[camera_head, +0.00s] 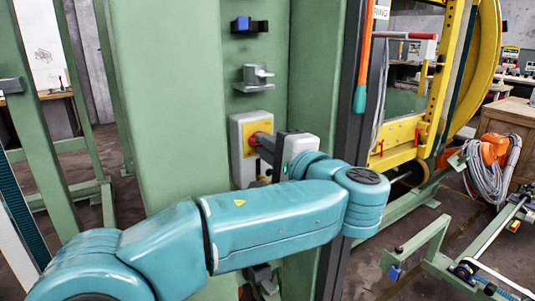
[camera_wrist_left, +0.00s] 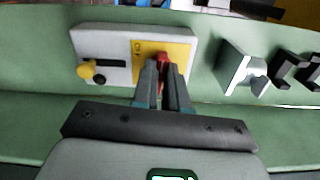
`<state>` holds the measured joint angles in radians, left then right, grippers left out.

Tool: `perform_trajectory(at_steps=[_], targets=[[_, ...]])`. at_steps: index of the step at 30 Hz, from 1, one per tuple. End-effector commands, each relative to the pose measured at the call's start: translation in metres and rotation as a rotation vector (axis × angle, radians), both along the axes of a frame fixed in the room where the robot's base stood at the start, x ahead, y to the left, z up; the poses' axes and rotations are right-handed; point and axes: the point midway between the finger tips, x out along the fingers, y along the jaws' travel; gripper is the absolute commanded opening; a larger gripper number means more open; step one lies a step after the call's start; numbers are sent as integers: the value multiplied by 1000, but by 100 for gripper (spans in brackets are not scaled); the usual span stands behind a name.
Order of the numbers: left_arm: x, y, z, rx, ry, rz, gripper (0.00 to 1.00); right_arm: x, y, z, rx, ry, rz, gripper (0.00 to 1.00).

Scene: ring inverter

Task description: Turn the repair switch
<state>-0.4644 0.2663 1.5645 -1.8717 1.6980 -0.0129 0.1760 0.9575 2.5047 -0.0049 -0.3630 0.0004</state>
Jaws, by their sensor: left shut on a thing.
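The repair switch is a red knob (camera_head: 260,141) on a yellow plate, on a light grey box (camera_head: 237,157) fixed to the green panel. In the left wrist view the red knob (camera_wrist_left: 162,57) sits between the fingertips. The yellow plate (camera_wrist_left: 180,52) shows around it, and a yellow and black part (camera_wrist_left: 86,70) is at the box's left. My left gripper (camera_head: 262,143) reaches the box from the right. It is shut on the red knob in the left wrist view (camera_wrist_left: 162,75), and the fingers hide part of it. My right gripper is not in view.
A metal bracket (camera_head: 255,78) and a blue and black part (camera_head: 249,25) are fixed above the box. A green post (camera_head: 315,70) stands right of them. Yellow machinery (camera_head: 420,125) and coiled cable (camera_head: 490,175) are at the right.

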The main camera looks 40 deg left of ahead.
Motion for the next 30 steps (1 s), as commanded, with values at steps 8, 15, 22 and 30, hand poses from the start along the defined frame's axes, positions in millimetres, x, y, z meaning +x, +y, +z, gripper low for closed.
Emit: perform_trajectory(at_steps=[8, 15, 22, 30], targets=[[1, -1, -3, -38, -87, -3, 0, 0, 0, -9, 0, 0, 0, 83], [1, -1, -2, -48, -111, -3, 0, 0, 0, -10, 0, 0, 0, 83], [1, -1, -2, -48, -112, -3, 0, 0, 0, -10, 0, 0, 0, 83], [0, -1, -1, -48, -112, -2, 38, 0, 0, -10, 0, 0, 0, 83]])
